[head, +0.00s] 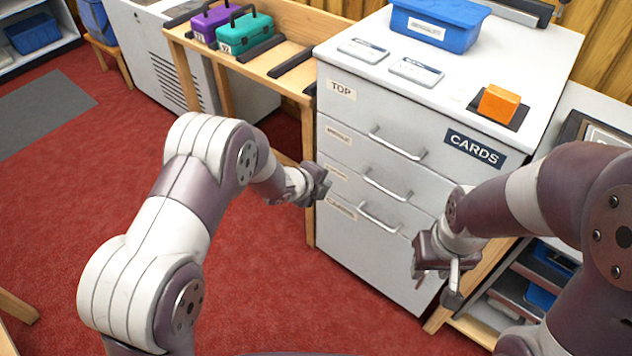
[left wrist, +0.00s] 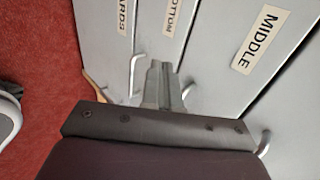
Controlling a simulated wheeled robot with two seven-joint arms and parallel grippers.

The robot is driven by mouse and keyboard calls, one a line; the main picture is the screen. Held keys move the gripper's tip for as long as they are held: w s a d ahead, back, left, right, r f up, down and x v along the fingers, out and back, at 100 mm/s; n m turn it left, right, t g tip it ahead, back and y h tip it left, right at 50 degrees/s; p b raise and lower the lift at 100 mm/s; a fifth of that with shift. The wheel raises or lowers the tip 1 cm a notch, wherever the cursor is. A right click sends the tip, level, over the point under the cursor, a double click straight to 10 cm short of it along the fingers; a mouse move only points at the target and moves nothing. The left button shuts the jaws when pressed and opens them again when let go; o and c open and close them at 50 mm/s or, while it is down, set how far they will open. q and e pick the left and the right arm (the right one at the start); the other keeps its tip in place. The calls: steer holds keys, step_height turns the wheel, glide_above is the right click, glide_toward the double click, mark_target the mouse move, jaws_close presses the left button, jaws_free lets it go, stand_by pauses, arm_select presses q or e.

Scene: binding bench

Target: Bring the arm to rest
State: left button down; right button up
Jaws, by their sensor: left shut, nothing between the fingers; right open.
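My left gripper (head: 318,184) is in front of the left side of the grey drawer cabinet (head: 345,240), beside the drawer labels. In the left wrist view its fingers (left wrist: 163,85) are together with nothing between them, and drawer fronts labelled MIDDLE and BOTTOM lie beyond. I cannot tell from the views how close the fingertips are to the drawer fronts. My right gripper (head: 440,275) is open and empty in front of the right part of the cabinet, pointing down. All the cabinet drawers look closed.
On the cabinet top are a blue bin (head: 437,25), two cards (head: 416,70) and an orange block (head: 499,103) on a dark pad. A wooden bench (head: 290,55) to the left holds a purple case (head: 213,20) and a teal case (head: 244,34). Red carpet (head: 60,200) is clear at left.

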arm_select(q)
steer(key=s+a+n+g+y, duration=0.4)
steer(key=s+a+n+y, duration=0.1)
steer(key=s+a+n, duration=0.7)
steer(key=s+a+r+n+g, duration=0.2)
steer(key=s+r+n, duration=0.1)
steer(key=s+n, duration=0.3)
steer(key=s+a+r+n+g, duration=0.1)
steer(key=s+a+r+n, duration=0.1)
steer(key=s+r+n, duration=0.4)
step_height(320, 180, up, 22)
steer(key=s+n+p, duration=0.1)
steer(key=s+p, duration=0.1)
steer(key=p, duration=1.9)
steer(key=shift+a+t+y, duration=0.3)
steer(key=shift+t, duration=0.1)
